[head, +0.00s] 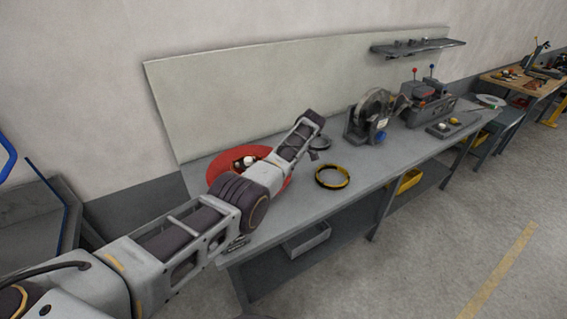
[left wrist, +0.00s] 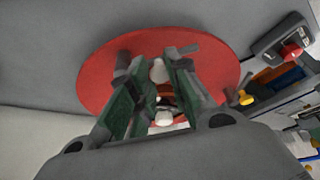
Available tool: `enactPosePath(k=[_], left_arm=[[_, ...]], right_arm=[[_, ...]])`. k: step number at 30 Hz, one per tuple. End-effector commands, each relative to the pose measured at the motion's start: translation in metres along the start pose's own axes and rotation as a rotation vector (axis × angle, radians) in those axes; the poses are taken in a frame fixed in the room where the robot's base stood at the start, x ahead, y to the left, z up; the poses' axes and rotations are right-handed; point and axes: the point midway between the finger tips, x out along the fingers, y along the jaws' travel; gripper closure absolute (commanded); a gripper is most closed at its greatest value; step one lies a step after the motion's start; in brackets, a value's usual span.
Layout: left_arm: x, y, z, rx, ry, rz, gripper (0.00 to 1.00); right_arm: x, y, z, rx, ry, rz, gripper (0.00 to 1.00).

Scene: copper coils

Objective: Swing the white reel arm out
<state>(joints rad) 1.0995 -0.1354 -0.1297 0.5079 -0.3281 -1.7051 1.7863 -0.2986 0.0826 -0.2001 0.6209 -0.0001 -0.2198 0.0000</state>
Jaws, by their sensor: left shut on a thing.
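The red round reel plate (head: 222,161) lies at the left end of the grey workbench, partly behind my left arm. It also fills the middle of the left wrist view (left wrist: 100,75). White rounded parts of the reel arm (left wrist: 158,71) show between the green-padded fingers of my left gripper (left wrist: 156,62), over the plate. The gripper is shut on the white reel arm; the exact contact is partly hidden by the fingers. In the head view a white part (head: 250,160) shows above the plate, and my left fingers cannot be made out clearly. My right gripper is in neither view.
A yellow-and-black coil ring (head: 332,176) lies on the bench (head: 300,222) right of my arm. A pale panel (head: 250,100) rises behind. A shelf (head: 418,47) hangs above.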

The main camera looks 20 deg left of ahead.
Motion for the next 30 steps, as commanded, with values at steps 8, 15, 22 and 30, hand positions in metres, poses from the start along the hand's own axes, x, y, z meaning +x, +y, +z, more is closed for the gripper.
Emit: enactPosePath(k=[8, 15, 22, 30], left_arm=[[-0.0056, 0.0014, 0.0005, -0.013, 0.001, 0.009, 1.0], [-0.0056, 0.0016, 0.0003, -0.013, 0.001, 0.009, 1.0], [-0.0038, 0.0004, 0.0011, -0.011, 0.001, 0.004, 0.58], [-0.0023, -0.0007, 0.002, -0.01, 0.0, 0.001, 0.58]], right_arm=[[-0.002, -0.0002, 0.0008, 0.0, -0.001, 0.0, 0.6], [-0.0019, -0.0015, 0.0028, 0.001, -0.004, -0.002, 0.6], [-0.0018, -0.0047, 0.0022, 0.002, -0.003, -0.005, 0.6], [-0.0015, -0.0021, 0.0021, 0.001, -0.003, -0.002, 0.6]])
